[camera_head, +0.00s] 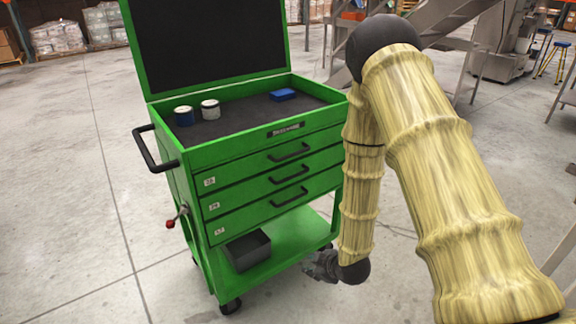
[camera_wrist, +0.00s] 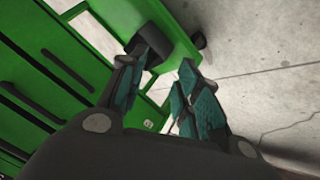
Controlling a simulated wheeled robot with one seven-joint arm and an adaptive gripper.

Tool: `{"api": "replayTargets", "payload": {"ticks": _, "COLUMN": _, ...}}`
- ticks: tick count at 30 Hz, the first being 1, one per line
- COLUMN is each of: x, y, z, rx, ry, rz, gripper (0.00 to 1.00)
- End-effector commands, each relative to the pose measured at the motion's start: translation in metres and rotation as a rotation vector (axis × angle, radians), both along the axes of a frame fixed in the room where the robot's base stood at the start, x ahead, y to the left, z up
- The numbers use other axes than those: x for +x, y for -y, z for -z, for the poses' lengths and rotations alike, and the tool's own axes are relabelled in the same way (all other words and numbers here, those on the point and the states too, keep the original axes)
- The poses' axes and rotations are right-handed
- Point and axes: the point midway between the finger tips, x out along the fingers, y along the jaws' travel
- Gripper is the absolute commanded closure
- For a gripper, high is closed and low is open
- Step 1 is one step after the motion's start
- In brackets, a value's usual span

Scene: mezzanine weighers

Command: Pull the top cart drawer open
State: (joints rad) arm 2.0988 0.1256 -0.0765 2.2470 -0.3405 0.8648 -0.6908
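The green cart (camera_head: 230,150) stands left of my arm in the head view. Its top drawer (camera_head: 245,168) is closed, flush with the two drawers below, and has a black bar handle (camera_head: 290,152). My gripper (camera_head: 325,266) is low beside the cart's bottom shelf, below the drawers and partly hidden by my wrist. In the wrist view my gripper (camera_wrist: 166,62) has its two teal fingers apart with nothing between them. That view shows the drawer fronts tilted, with several black handles at left; the nearest one (camera_wrist: 68,70) appears to be the lowest drawer's.
Two small cans (camera_head: 210,109) and a blue box (camera_head: 283,95) sit in the cart's top tray. A black side handle (camera_head: 155,150) sticks out left. A dark bin (camera_head: 248,250) stands on the bottom shelf (camera_head: 290,240). Open concrete floor lies left and in front.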

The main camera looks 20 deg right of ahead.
Motion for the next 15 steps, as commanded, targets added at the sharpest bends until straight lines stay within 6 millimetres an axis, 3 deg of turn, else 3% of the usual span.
{"api": "replayTargets", "payload": {"ticks": 1, "x": 0.029, "y": 0.005, "z": -0.013, "rx": -0.038, "ry": 0.082, "rz": -0.061, "gripper": 0.67}}
{"api": "replayTargets", "payload": {"ticks": 6, "x": 0.109, "y": 0.016, "z": -0.085, "rx": -0.211, "ry": 0.355, "rz": -0.279, "gripper": 0.67}}
{"api": "replayTargets", "payload": {"ticks": 10, "x": 0.154, "y": 0.024, "z": -0.143, "rx": -0.363, "ry": 0.545, "rz": -0.413, "gripper": 0.67}}
{"api": "replayTargets", "payload": {"ticks": 15, "x": 0.186, "y": 0.033, "z": -0.205, "rx": -0.532, "ry": 0.724, "rz": -0.527, "gripper": 0.67}}
